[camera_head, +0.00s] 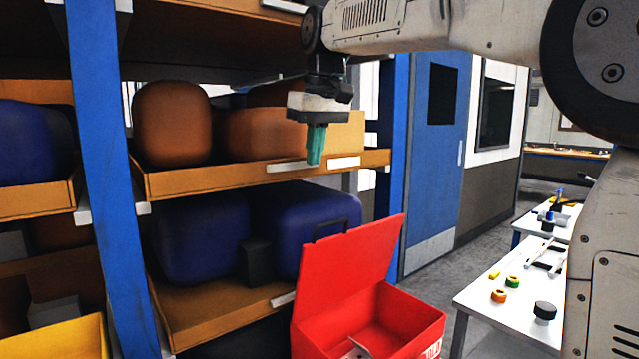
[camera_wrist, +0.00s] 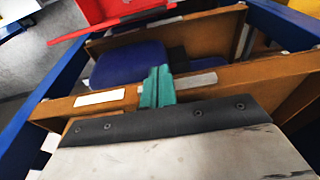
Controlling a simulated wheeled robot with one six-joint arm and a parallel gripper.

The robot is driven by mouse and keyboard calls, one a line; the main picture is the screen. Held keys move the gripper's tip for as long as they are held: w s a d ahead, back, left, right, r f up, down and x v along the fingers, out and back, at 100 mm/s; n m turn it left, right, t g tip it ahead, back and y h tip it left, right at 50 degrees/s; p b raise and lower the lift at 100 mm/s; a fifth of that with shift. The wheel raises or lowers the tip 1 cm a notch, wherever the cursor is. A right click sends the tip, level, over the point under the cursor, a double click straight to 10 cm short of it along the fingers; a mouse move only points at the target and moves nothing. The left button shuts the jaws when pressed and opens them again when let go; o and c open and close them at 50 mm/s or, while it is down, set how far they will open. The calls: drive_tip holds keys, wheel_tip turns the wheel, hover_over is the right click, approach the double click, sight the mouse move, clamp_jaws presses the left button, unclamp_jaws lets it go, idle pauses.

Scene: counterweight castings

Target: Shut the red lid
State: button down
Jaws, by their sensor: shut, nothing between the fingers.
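The red lid (camera_head: 349,263) stands up, open, at the back left side of the red box (camera_head: 411,320) in the head view. A dark handle (camera_head: 331,230) is on its top edge. The box is open and a pale item lies inside. In the wrist view the red lid (camera_wrist: 100,12) shows at the top, cut off by the frame, with its dark handle (camera_wrist: 143,14). My gripper (camera_head: 315,160) points down with teal fingers shut and empty, above and apart from the lid, in front of the shelf. Its fingers also show in the wrist view (camera_wrist: 157,85).
A shelf rack with blue posts (camera_head: 110,170) holds orange-brown trays (camera_head: 240,178) with brown castings (camera_head: 172,122) and blue castings (camera_head: 200,240). A white table (camera_head: 515,285) with small parts stands at the right. A yellow bin (camera_head: 60,340) is at lower left.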

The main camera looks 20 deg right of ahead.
drive_tip(key=f, duration=0.2)
drive_tip(key=w+f, duration=0.1)
drive_tip(key=f, duration=0.5)
drive_tip(key=shift+w+a+f, duration=0.2)
drive_tip(key=shift+w+a, duration=0.05)
drive_tip(key=shift+s+d+f, duration=0.3)
drive_tip(key=shift+s+f, duration=0.3)
drive_tip(key=shift+s, duration=0.25)
drive_tip(key=shift+s+d+f, duration=0.25)
drive_tip(key=shift+s+f, duration=0.35)
drive_tip(key=shift+s, duration=0.2)
